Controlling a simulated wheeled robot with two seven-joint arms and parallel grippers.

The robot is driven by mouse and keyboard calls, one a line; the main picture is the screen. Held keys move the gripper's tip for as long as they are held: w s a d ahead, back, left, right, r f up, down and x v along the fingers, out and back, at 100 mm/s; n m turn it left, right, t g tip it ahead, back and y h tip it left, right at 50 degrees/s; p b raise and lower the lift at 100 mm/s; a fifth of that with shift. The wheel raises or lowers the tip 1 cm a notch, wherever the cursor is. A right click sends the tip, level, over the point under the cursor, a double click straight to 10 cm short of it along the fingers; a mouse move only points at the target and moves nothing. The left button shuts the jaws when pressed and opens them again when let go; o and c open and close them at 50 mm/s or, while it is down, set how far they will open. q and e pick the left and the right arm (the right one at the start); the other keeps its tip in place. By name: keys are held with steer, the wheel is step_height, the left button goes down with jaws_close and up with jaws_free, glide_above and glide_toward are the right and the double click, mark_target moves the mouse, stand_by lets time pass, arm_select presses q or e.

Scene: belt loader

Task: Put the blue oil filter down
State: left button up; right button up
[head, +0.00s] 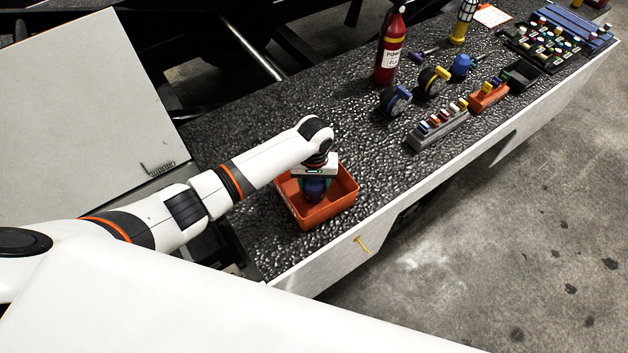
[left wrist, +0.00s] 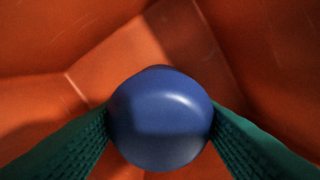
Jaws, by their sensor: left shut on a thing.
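The blue oil filter (left wrist: 160,118) is between the two green fingers of my left gripper in the left wrist view, with a finger against each side. In the head view, my left gripper (head: 314,186) is inside the orange bin (head: 330,219), shut on the oil filter (head: 314,195). The orange walls and floor of the bin (left wrist: 60,50) fill the background of the left wrist view. I cannot tell whether the filter touches the bin floor. My right gripper is not in view.
The bin stands near the close end of a dark textured bench (head: 270,240). A red fire extinguisher (head: 390,50), a blue round item (head: 461,66), two caster wheels (head: 394,100) and a grey rack (head: 437,128) stand farther right. The bench top behind the bin is clear.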

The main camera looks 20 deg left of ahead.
arm_select(q)
steer(key=o, duration=1)
steer(key=shift+f, duration=0.1)
steer(key=o, duration=0.3)
step_height(320, 180, up, 12)
steer(key=b, duration=0.1)
steer(key=shift+r, duration=0.2)
steer(key=shift+f, duration=0.1)
